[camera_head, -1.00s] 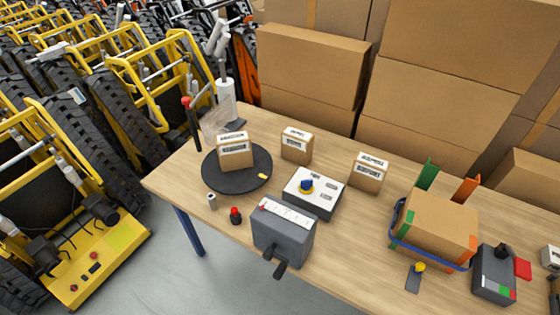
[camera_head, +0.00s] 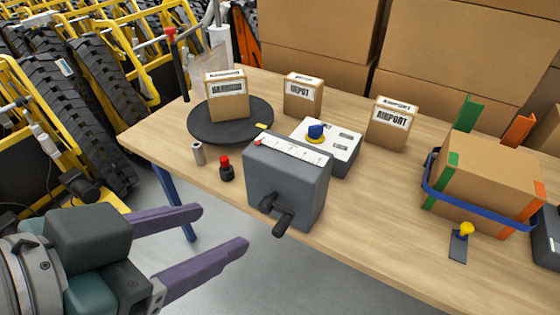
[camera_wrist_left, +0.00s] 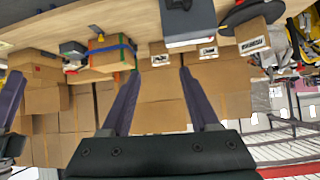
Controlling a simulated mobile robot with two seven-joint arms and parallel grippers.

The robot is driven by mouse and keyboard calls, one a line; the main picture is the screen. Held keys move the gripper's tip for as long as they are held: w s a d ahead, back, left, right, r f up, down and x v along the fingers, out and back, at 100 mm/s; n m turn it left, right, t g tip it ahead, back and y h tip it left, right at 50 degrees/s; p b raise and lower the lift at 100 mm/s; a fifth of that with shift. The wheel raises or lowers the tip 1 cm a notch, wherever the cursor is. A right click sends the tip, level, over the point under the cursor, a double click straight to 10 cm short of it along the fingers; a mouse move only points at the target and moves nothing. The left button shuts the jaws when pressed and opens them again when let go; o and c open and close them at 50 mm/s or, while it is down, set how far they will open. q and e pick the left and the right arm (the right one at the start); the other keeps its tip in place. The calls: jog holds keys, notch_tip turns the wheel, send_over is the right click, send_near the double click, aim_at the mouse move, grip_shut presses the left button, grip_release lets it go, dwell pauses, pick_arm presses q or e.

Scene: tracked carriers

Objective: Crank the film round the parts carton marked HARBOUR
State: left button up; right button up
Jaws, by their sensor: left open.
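The carton marked HARBOUR (camera_head: 228,103) stands upright on a black turntable (camera_head: 205,132) at the table's left end; its label is slightly blurred. Clear film (camera_head: 207,62) hangs behind it beside a white roll (camera_head: 220,45). A grey crank box (camera_head: 287,183) with a scale on top stands at the front edge; its black crank handle (camera_head: 283,222) points outward. My left gripper (camera_head: 222,228) is open and empty, left of the handle and apart from it. Its fingers also show in the left wrist view (camera_wrist_left: 158,78). One finger of my right gripper (camera_wrist_left: 12,98) shows at that view's left edge.
DEPOT (camera_head: 303,97) and AIRPORT (camera_head: 388,127) cartons stand behind a white-topped box with a blue knob (camera_head: 316,131). A red-capped button (camera_head: 226,167) and small cylinder (camera_head: 198,153) stand near the front edge. A blue-strapped carton (camera_head: 484,178) is on the right.

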pick_arm(q)
jog(key=w+d+f+m+t+h+b, duration=0.1)
jog(key=w+d+f+t+b, duration=0.1)
jog(key=f+b, duration=0.7)
jog(key=w+d+f+m+t+h+b, duration=0.1)
jog(key=w+f+h+b, duration=0.15)
jog(key=f+b, duration=0.6)
jog(key=t+b, duration=0.4)
jog(key=b, duration=0.9)
send_near(276, 234)
jog(key=shift+y, duration=0.25)
jog(key=b+x, duration=0.2)
jog(key=x, duration=0.9)
jog(key=shift+d, duration=0.15)
jog(key=shift+s, duration=0.1)
grip_shut()
